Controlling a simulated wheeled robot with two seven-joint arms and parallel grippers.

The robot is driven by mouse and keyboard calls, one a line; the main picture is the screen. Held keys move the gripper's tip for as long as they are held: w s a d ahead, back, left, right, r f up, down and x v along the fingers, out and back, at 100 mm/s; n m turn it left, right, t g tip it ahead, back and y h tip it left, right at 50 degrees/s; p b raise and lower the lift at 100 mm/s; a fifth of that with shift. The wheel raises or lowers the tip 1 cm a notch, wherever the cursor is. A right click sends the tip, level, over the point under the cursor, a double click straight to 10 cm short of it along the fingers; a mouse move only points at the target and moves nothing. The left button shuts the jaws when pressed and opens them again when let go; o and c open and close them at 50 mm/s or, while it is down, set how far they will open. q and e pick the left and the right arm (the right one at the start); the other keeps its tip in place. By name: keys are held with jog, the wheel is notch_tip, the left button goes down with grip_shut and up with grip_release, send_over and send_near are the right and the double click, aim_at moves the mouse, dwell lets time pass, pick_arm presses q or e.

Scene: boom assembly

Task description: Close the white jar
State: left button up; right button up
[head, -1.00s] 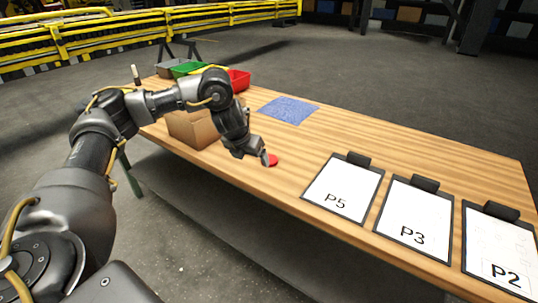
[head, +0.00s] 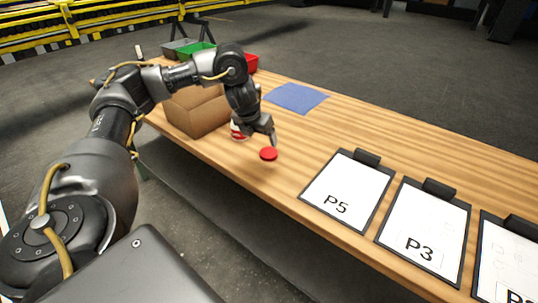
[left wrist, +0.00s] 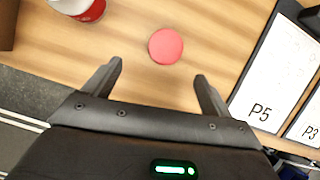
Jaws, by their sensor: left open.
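A white jar with a red band (head: 238,131) stands on the table, partly hidden behind my left gripper in the head view. It also shows cut off at the top left of the left wrist view (left wrist: 88,8). A round red lid (head: 268,154) lies flat on the table to the right of the jar, apart from it. In the left wrist view the lid (left wrist: 166,46) is ahead of the fingertips. My left gripper (head: 268,141) is open and empty, above the table near the lid; its fingers also show in the left wrist view (left wrist: 158,70). My right gripper is not seen.
A cardboard box (head: 197,112) stands left of the jar. Several bins, one green (head: 195,52), are at the far end. A blue cloth (head: 296,98) lies behind the lid. Clipboards, including P5 (head: 344,188) and P3 (head: 424,222), lie to the right.

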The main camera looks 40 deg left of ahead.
aim_at(268, 152)
pick_arm(q)
jog(key=b+x, duration=0.1)
jog(key=x, duration=0.3)
jog(key=shift+d+r, duration=0.1)
jog(key=shift+d, duration=0.1)
jog(key=shift+w, duration=0.1)
jog(key=x, duration=0.5)
jog(key=shift+w+d+p, duration=0.1)
jog(key=shift+d+p, duration=0.15)
jog(key=shift+p, duration=0.05)
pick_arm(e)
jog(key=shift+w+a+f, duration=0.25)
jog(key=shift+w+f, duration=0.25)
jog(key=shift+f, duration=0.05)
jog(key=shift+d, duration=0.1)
pick_arm(q)
jog(key=shift+c, duration=0.8)
jog(key=c, duration=0.9)
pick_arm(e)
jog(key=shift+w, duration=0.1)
